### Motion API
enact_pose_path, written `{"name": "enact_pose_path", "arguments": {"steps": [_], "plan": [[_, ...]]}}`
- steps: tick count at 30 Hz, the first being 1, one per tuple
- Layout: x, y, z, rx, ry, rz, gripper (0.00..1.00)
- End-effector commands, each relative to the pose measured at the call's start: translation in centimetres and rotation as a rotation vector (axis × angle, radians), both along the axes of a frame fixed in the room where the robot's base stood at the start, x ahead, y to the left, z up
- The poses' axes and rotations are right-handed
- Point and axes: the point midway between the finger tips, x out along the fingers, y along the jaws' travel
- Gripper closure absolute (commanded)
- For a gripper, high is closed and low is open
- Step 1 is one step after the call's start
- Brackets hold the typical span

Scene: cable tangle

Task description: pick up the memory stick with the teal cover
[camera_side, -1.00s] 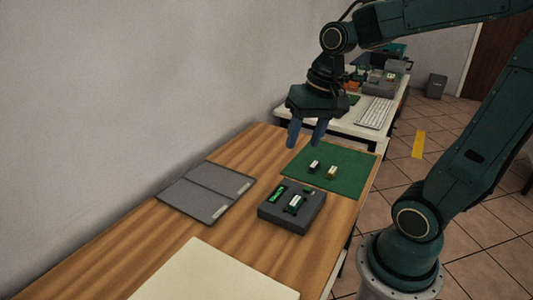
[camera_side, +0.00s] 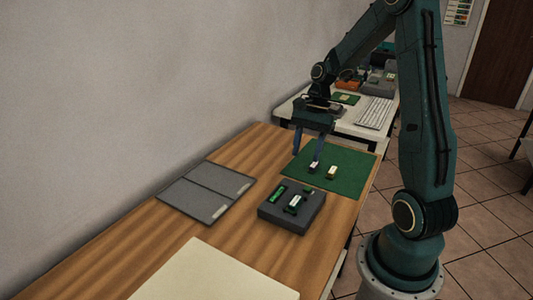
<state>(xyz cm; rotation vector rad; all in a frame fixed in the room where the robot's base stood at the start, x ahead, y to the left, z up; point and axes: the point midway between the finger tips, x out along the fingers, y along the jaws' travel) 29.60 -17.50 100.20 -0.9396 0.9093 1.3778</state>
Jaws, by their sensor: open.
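Two small sticks with white labels lie on a green mat (camera_side: 350,163). The left one (camera_side: 314,165) looks dark at its end, and the right one (camera_side: 332,172) looks yellowish. More small pieces with green and white parts sit in a dark grey block (camera_side: 292,220) in front of the mat. At this size I cannot tell which piece has the teal cover. My gripper (camera_side: 307,157) is open and points down over the left part of the mat. Its right fingertip appears close to the left stick; I cannot tell whether they touch.
A grey folder-like pad (camera_side: 207,190) lies left of the block. A cream sheet (camera_side: 205,275) lies at the front of the wooden table (camera_side: 150,235). Behind stands a white table with a keyboard (camera_side: 376,113). Bare wood lies between pad and mat.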

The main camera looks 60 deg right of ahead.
Motion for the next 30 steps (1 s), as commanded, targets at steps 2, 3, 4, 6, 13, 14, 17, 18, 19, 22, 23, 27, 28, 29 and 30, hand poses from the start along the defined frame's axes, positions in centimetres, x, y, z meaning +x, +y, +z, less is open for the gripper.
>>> {"name": "enact_pose_path", "arguments": {"steps": [2,3,4,6,13,14,17,18,19,22,23,27,28,29,30], "plan": [[0.0,-0.3,-0.3,0.009,0.008,-0.016,0.55],[0.0,-0.3,-0.4,0.011,0.010,-0.021,0.55],[0.0,-0.4,-0.4,0.012,0.010,-0.023,0.55],[0.0,-0.4,-0.4,0.012,0.010,-0.023,0.55],[0.0,0.0,-1.2,0.013,0.011,-0.020,0.55],[0.0,0.1,-1.4,0.013,0.010,-0.020,0.55],[-0.1,0.6,-2.5,0.014,0.012,-0.020,0.55],[-0.1,0.8,-3.0,0.014,0.013,-0.019,0.55],[-0.1,1.0,-3.4,0.013,0.012,-0.019,0.55],[-0.1,1.6,-4.9,0.014,0.013,-0.018,0.55],[-0.1,1.8,-5.3,0.014,0.013,-0.020,0.55],[0.0,2.5,-7.0,0.013,0.011,-0.018,0.55],[-0.1,2.6,-7.3,0.013,0.012,-0.018,0.55],[-0.1,2.7,-7.5,0.012,0.011,-0.019,0.55],[-0.1,2.8,-7.8,0.012,0.011,-0.019,0.55]]}}
